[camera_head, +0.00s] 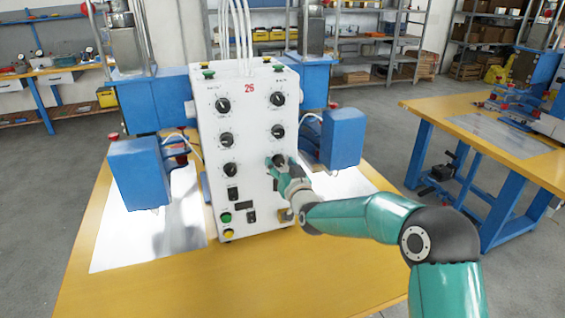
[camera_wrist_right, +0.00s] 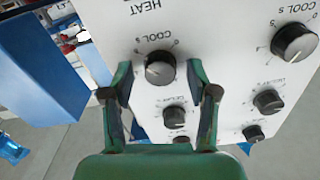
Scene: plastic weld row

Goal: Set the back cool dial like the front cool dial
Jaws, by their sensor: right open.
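A white control box marked 26 (camera_head: 247,130) stands on the yellow table with two columns of black dials. The lowest right dial (camera_head: 279,159) is partly covered by my right gripper (camera_head: 279,164). In the right wrist view this dial, labelled COOL (camera_wrist_right: 160,66), sits between the open fingers of my right gripper (camera_wrist_right: 163,82); I cannot tell whether they touch it. The other COOL dial (camera_wrist_right: 294,42) is at the upper right there and free; in the head view it is the lowest left dial (camera_head: 231,170). Exact settings are hard to read. My left gripper is out of view.
Blue welding heads (camera_head: 137,172) and (camera_head: 343,138) flank the box. The front of the yellow table (camera_head: 190,285) is clear. Another workbench (camera_head: 480,145) stands at right.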

